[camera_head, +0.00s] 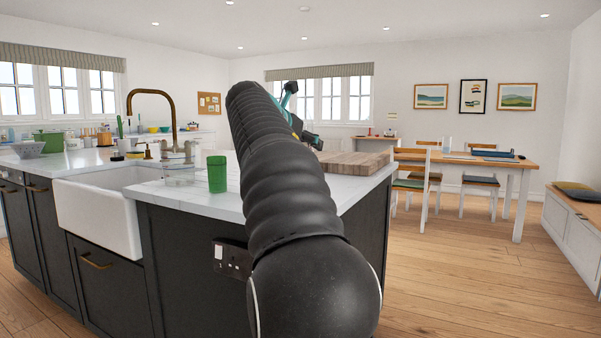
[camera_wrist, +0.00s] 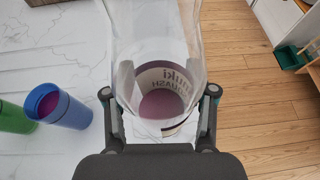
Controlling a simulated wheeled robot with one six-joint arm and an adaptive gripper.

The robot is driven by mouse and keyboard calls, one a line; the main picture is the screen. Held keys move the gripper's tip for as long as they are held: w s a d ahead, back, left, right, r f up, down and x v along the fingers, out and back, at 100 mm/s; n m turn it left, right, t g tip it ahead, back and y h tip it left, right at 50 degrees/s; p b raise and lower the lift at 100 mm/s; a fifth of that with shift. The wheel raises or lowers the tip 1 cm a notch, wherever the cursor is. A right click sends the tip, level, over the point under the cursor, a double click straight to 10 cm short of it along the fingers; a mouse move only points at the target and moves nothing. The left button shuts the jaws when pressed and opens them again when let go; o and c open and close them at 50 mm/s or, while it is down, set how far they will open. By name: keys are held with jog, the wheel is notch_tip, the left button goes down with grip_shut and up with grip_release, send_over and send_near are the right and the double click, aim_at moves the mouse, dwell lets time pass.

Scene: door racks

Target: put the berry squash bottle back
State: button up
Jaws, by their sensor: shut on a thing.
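The berry squash bottle (camera_wrist: 160,50) is clear, with a purple and white label reading "muki SQUASH". It fills the middle of the wrist view. My gripper (camera_wrist: 160,92) is shut on it, one finger on each side. The bottle overlaps the edge of the white marble counter in that view, and I cannot tell whether it touches the counter. In the head view my gripper (camera_head: 297,118) shows only partly beyond my dark arm, above the island's far end. The bottle cannot be made out there.
A blue cup (camera_wrist: 65,108) and a green cup (camera_wrist: 14,115) stand left of the bottle on the marble counter (camera_wrist: 50,60). In the head view a green cup (camera_head: 217,174) stands near a white sink (camera_head: 97,213). A wooden board (camera_head: 352,163) lies at the island's right end.

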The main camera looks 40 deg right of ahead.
jog(key=shift+w+d+f+b, duration=0.3)
jog(key=shift+w+f, duration=0.4)
jog(key=shift+f, duration=0.4)
jog(key=shift+w+d+f+b, duration=0.3)
jog(key=shift+w+f, duration=0.4)
jog(key=shift+f, duration=0.45)
jog(key=shift+w+d+f+b, duration=0.3)
jog(key=shift+w+f, duration=0.4)
jog(key=shift+f, duration=0.4)
jog(key=shift+f, duration=0.15)
jog(key=o, duration=1.4)
jog(key=shift+o, duration=0.2)
jog(key=shift+a+r, duration=0.3)
jog(key=shift+a, duration=0.05)
jog(key=v, duration=1.1)
jog(key=shift+a+p, duration=0.2)
jog(key=shift+p, duration=0.1)
jog(key=shift+s, duration=0.15)
